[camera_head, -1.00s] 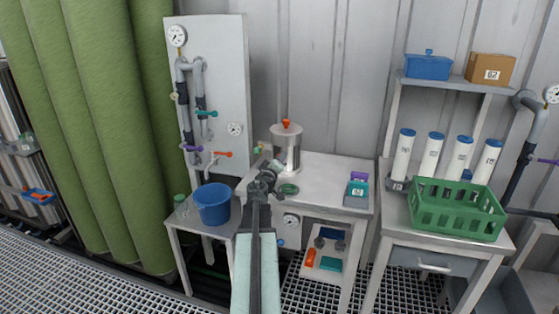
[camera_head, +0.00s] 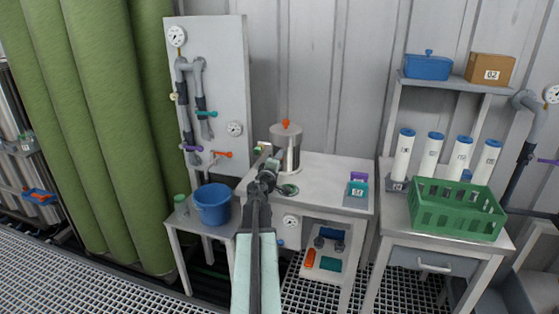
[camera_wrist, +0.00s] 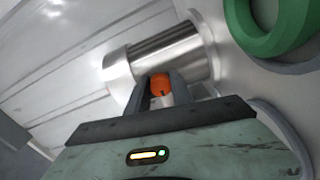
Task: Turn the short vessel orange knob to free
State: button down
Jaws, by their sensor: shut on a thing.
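The short vessel (camera_head: 291,150) is a metal cylinder with a grey lid, standing on the bench; in the wrist view (camera_wrist: 175,52) it lies slanted across the upper middle. An orange knob (camera_wrist: 160,84) shows in front of the vessel's side in the wrist view, between my fingers. My gripper (camera_wrist: 161,86) is shut on this knob. In the head view my gripper (camera_head: 272,162) is at the vessel's front left, low on its body, and the held knob is hidden there. Another orange piece (camera_head: 286,124) sits on top of the lid. The knob's setting cannot be read.
A green ring (camera_wrist: 272,28) lies at the bench front, close right of my gripper. A blue bucket (camera_head: 212,204) stands on a low table to the left. A teal and purple item (camera_head: 357,186) is on the bench's right. Pipes and a panel (camera_head: 226,90) rise behind left.

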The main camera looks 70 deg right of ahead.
jog(key=c, duration=1.1)
grip_release()
jog(key=a, duration=0.8)
jog(key=shift+s, duration=0.25)
jog(key=shift+d, duration=0.1)
